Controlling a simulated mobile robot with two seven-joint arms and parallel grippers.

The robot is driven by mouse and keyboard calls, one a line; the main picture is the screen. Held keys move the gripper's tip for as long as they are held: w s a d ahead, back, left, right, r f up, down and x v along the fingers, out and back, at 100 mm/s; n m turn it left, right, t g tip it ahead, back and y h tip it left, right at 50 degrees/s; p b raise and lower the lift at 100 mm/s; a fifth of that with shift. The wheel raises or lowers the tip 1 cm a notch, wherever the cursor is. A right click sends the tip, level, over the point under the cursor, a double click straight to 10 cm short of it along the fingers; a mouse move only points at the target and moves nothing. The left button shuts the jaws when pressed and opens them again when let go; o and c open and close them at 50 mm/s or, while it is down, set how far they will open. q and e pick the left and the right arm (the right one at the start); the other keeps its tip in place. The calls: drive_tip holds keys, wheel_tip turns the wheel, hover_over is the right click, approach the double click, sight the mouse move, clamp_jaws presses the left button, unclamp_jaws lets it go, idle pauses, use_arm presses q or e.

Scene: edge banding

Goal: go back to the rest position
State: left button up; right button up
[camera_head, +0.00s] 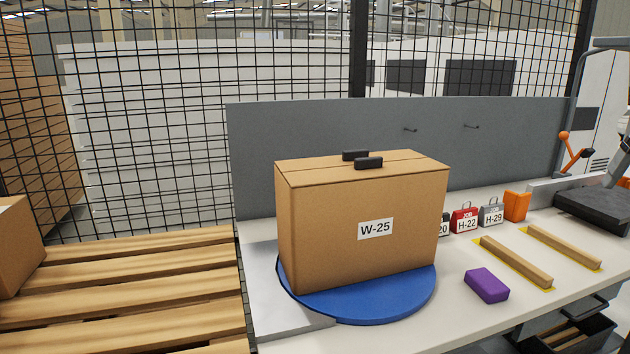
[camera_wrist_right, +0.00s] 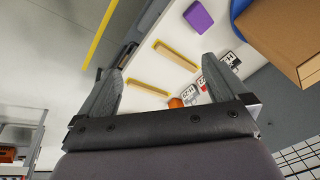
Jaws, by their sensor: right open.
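My right gripper (camera_wrist_right: 160,88) shows in the right wrist view. Its two fingers are wide apart with nothing between them that they touch. The bench with its wooden strips lies beyond the fingertips. Neither gripper shows in the head view, and my left gripper is in no view. A cardboard box (camera_head: 340,220) labelled W-25 stands upright on a blue round turntable (camera_head: 370,308). Two small black blocks (camera_head: 362,159) sit on top of the box. The box also shows at the upper right of the right wrist view (camera_wrist_right: 285,35).
The white bench (camera_head: 400,335) carries a purple block (camera_head: 486,285), two wooden strips (camera_head: 517,262) on yellow outlines, several labelled tags (camera_head: 465,220) and an orange holder (camera_head: 515,206). A grey panel (camera_head: 400,130) stands behind. A slatted wooden pallet (camera_head: 120,290) with another box (camera_head: 15,245) is at left.

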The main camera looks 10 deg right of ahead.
drive_tip(key=w+d+f+n+h, duration=0.1)
drive_tip(key=w+d+f+h, duration=0.15)
drive_tip(key=f, duration=0.35)
drive_tip(key=w+d+f+n+h, duration=0.1)
drive_tip(key=f+h, duration=0.2)
drive_tip(key=f, duration=0.2)
drive_tip(key=w+d+f+n+h, duration=0.1)
drive_tip(key=w+d+f+h, duration=0.15)
drive_tip(key=f, duration=0.35)
drive_tip(key=a+f+n+t, duration=0.4)
drive_tip(key=a+f+n, duration=0.5)
drive_tip(key=f, duration=0.6)
drive_tip(key=s+a+f+n+t+y, duration=0.1)
drive_tip(key=s+a+f+n+y, duration=0.2)
drive_tip(key=s+a, duration=0.45)
drive_tip(key=s+a+f+n+y, duration=0.25)
drive_tip(key=s+a+f, duration=0.3)
drive_tip(key=a, duration=0.55)
drive_tip(key=s+a+f+n+t+y, duration=0.1)
drive_tip(key=s+a+f+y, duration=0.4)
drive_tip(key=a, duration=0.4)
drive_tip(key=s+a+f+m+t, duration=0.1)
drive_tip(key=a+m, duration=0.7)
drive_tip(key=a, duration=0.8)
drive_tip(key=shift+s+f+m+t, duration=0.3)
drive_tip(key=shift+s+f+m, duration=0.05)
drive_tip(key=shift+s+f, duration=0.35)
